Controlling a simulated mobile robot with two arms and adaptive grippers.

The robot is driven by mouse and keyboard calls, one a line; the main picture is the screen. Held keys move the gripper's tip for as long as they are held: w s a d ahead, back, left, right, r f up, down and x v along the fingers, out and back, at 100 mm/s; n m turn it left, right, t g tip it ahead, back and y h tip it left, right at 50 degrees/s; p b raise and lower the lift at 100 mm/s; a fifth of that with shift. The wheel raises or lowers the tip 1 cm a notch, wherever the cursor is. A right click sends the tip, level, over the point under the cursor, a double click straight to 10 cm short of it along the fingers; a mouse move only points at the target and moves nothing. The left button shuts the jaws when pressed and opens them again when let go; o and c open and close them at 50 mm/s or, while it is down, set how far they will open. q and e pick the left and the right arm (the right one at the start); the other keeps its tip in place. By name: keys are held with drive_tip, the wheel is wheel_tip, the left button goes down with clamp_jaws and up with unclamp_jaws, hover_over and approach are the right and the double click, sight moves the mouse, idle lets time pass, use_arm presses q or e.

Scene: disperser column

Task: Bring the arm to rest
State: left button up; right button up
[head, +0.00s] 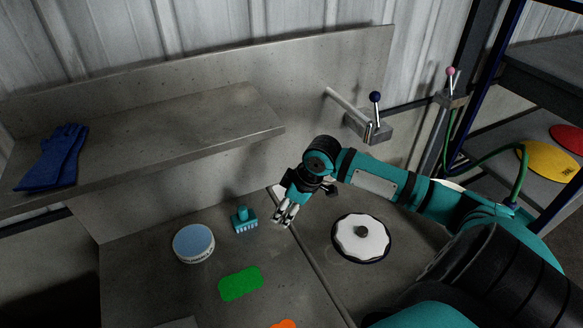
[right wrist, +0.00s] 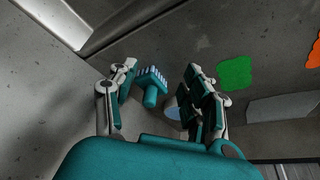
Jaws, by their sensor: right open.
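My right arm (head: 400,185), teal with black joints, reaches in from the right over the grey bench in the head view. Its gripper (head: 284,215) is above the bench, pointing down, open and empty. In the right wrist view the two fingers of the right gripper (right wrist: 160,100) stand apart. A teal brush (head: 244,220) with pale bristles is just left of the gripper, apart from it in the head view. It shows between the fingers in the right wrist view (right wrist: 152,84), lying beyond them. My left gripper is not in view.
A round blue-topped container (head: 193,242), a green patch (head: 240,284) and an orange patch (head: 284,324) are on the bench. A white disc (head: 361,238) lies right of the gripper. Blue gloves (head: 53,158) lie on the shelf (head: 160,140). Levers (head: 375,110) stand behind the arm.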

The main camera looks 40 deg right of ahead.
drive_tip(key=shift+s+d, duration=0.4)
drive_tip(key=shift+s, duration=0.25)
